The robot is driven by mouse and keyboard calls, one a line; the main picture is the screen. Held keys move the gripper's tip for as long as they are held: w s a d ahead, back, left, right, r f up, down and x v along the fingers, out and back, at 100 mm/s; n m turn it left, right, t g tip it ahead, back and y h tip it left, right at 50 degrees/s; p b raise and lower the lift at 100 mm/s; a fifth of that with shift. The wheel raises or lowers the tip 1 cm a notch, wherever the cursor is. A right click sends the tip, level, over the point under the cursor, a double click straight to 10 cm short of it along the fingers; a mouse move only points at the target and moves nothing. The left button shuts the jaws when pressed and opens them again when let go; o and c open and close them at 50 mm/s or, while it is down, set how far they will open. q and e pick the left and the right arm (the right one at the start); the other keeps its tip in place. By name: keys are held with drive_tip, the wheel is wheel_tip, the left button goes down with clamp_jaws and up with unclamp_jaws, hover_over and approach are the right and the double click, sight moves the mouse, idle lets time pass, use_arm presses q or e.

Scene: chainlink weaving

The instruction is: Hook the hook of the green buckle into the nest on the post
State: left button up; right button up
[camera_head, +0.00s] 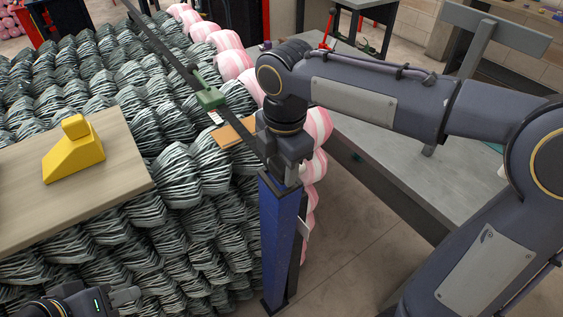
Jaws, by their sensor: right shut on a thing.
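The green buckle (208,97) sits on a long dark strap (172,59) that slants down from the upper left towards the top of the blue post (280,238). My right gripper (287,172) is at the post's top, shut on what appears to be the strap's lower end. The hook and the nest are hidden or too small to make out behind the fingers, so I cannot tell whether they touch. My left gripper (126,297) is at the bottom left edge, partly cut off, away from the buckle and post; its finger gap is unclear.
Stacked dark striped bundles (190,215) fill the left, with pink-and-white ones (232,62) along their right edge. A wooden board (60,205) carries a yellow wedge-shaped block (75,152). A grey table (420,175) stands right of the post, with open floor between.

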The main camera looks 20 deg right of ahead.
sight(283, 165)
drive_tip(key=shift+f, duration=0.45)
drive_tip(key=o, duration=1.1)
drive_tip(key=shift+c, duration=0.2)
drive_tip(key=shift+r, duration=0.1)
drive_tip(key=r, duration=0.7)
drive_tip(key=shift+s+d+r, duration=0.1)
drive_tip(key=shift+s+r, duration=0.15)
drive_tip(key=shift+r, duration=0.1)
drive_tip(key=s+d+f+m+t+y, duration=0.1)
drive_tip(key=s+d+f+m, duration=0.3)
drive_tip(key=m, duration=0.8)
drive_tip(key=s+d+f+m+t+y, duration=0.2)
drive_tip(key=s+d+f+m, duration=0.3)
drive_tip(key=s+f+m, duration=0.4)
drive_tip(key=s+m+t, duration=0.1)
drive_tip(key=s+m, duration=0.1)
drive_tip(key=shift+s+f+m+t+y, duration=0.3)
drive_tip(key=shift+s+m+t, duration=0.1)
